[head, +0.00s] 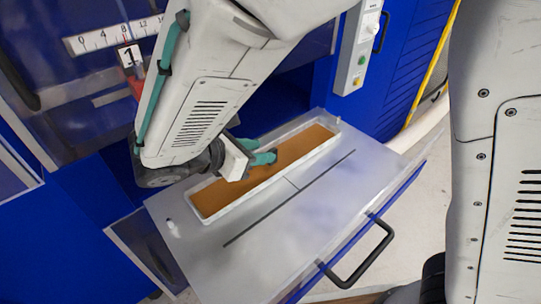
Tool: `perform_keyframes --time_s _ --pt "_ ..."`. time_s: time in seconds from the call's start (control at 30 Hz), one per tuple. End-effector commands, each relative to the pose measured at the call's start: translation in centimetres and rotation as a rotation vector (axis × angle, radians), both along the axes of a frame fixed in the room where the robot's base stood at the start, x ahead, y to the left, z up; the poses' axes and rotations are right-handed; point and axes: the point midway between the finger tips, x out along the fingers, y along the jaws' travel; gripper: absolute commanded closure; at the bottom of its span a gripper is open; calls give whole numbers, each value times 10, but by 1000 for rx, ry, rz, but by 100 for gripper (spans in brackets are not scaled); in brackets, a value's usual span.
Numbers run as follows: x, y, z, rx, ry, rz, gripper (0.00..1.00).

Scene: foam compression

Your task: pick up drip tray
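The drip tray (211,201) is a long, narrow tray with a white rim and an orange-brown inside. It lies at a slant on a grey metal shelf (300,227). My gripper (268,153), with teal fingers, is over the middle of the tray. The fingers look apart, with nothing seen between them. I cannot tell whether they touch the tray. My arm and gripper hide part of the tray's far long side.
The shelf has a dark slot and a black handle (358,262) at its front edge. A blue machine stands behind, with a scale (114,33) at upper left and a control box (358,50) at upper right. Bare shelf lies in front of the tray.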

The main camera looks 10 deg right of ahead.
Motion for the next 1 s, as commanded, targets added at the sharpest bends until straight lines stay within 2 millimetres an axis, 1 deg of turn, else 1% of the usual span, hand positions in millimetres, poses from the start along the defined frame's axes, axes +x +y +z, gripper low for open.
perform_keyframes --time_s 0.07,0.23,0.37,0.63,0.7,0.9,0.97,1.0 --pt "2 1 -5 -13 3 16 64" --pt "12 -13 -14 -15 4 16 64" --pt "17 -20 -19 -12 4 17 64" --pt "38 -47 -37 -13 4 14 64" --pt "40 -50 -40 -11 5 15 64" --pt "41 -50 -40 -10 3 16 64" --pt "41 -50 -40 -10 3 16 80" --pt "41 -50 -40 -10 3 16 91"
